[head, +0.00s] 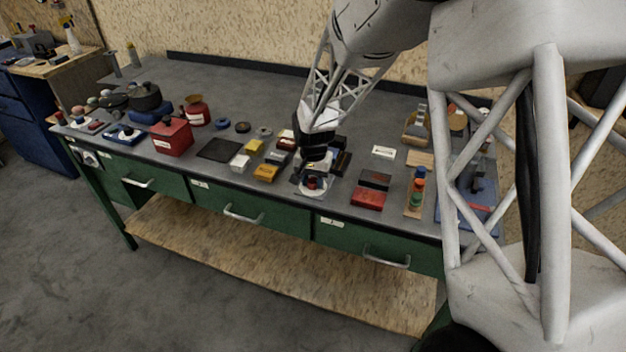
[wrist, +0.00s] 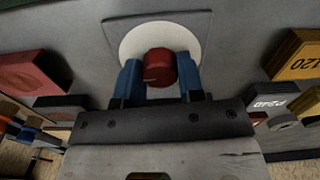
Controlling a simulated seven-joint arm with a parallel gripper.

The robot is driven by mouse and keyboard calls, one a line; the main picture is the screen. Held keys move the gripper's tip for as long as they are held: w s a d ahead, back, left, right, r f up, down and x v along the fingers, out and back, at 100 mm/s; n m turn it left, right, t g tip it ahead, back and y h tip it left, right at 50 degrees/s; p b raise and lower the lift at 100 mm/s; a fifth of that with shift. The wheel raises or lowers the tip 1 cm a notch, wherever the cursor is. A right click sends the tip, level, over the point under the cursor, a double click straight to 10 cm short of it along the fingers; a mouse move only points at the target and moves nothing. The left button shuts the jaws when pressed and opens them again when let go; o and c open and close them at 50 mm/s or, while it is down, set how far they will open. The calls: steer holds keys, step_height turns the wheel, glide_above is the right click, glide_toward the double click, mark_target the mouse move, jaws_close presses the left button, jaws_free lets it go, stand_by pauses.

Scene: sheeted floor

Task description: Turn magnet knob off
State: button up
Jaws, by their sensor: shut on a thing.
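The magnet knob (wrist: 160,66) is a red round knob on a white disc (wrist: 133,42) set on a grey square plate. A small light mark shows on its near face, toward the lower left in the wrist view. My gripper (wrist: 160,82) has its two blue fingers on either side of the knob and is shut on it. In the head view my gripper (head: 312,172) points down over the white disc near the table's front edge. The knob (head: 312,183) shows small there, partly hidden by the fingers.
A red box (head: 368,199) and a rack of coloured pieces (head: 416,190) lie to the right. Yellow and white blocks (head: 265,172) lie to the left, with a dark flat pad (head: 219,150) beyond them. The table's back left is mostly clear.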

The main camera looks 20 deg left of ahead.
steer(key=n, duration=0.3)
steer(key=shift+n, duration=0.4)
steer(key=n, duration=0.4)
steer(key=shift+n, duration=0.3)
steer(key=n, duration=0.4)
steer(key=shift+n, duration=2.3)
steer(key=o, duration=0.9)
steer(key=shift+r, duration=0.1)
